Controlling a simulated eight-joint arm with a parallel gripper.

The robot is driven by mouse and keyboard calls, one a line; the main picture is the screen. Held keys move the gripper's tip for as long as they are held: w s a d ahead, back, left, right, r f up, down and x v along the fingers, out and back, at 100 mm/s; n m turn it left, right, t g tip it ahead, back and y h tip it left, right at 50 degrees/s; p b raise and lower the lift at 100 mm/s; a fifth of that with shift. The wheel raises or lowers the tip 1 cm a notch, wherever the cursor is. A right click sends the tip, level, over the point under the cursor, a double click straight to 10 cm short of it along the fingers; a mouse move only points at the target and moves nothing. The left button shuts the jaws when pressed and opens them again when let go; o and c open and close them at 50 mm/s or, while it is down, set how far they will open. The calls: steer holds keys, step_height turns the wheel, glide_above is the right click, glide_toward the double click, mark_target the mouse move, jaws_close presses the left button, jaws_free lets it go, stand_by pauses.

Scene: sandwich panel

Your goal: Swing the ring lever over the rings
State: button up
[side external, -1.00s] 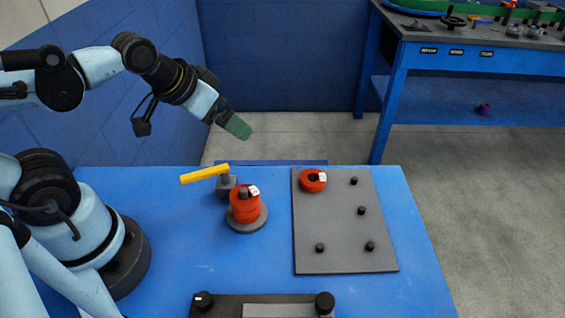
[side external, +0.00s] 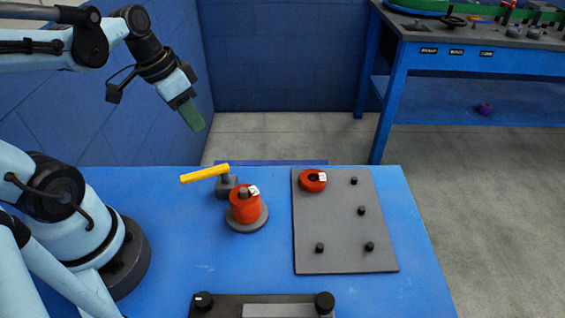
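The yellow ring lever (side external: 204,174) sits on a dark grey pivot block (side external: 227,188) and points to the left, away from the rings. Red rings (side external: 244,211) are stacked on a post with a round grey base (side external: 262,224), just in front and right of the pivot. Another red ring (side external: 312,181) is on a peg at the top left of the grey plate. My gripper (side external: 192,116) is in the air behind and above the lever, with its greenish fingers pointing down and slightly right. It touches nothing. I cannot tell whether its fingers are apart.
The grey plate (side external: 335,235) with several short black pegs lies to the right on the blue table (side external: 160,215). A dark fixture with two black knobs (side external: 323,303) is at the front edge. A blue workbench (side external: 400,60) stands far behind at right.

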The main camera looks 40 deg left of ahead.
steer(key=s+a+m+h, duration=0.1)
steer(key=a, duration=0.1)
steer(key=s+a+r+m+g+h, duration=0.1)
steer(key=s+a+h, duration=0.1)
steer(key=s+a+m+h, duration=0.1)
steer(key=a+h, duration=0.1)
steer(key=shift+s+a+r+m, duration=0.15)
steer(key=shift+s+r+m, duration=0.05)
steer(key=shift+r+m, duration=0.1)
jaws_close()
steer(key=shift+s+a+r+m+h, duration=0.2)
steer(key=shift+s+a+m+h, duration=0.1)
steer(key=shift+s+a+h, duration=0.1)
steer(key=x, duration=1)
steer(key=shift+s+d+f, duration=0.1)
steer(key=shift+s+d, duration=0.1)
steer(key=shift+d, duration=0.25)
steer(key=shift+s+d, duration=0.25)
steer(key=shift+d, duration=0.2)
steer(key=shift+s+d, duration=0.2)
steer(key=shift+d, duration=0.3)
steer(key=shift+s+d, duration=0.2)
steer(key=shift+d, duration=0.3)
steer(key=shift+s+d+n+t, duration=0.2)
steer(key=shift+n+t, duration=0.1)
steer(key=shift+n, duration=0.3)
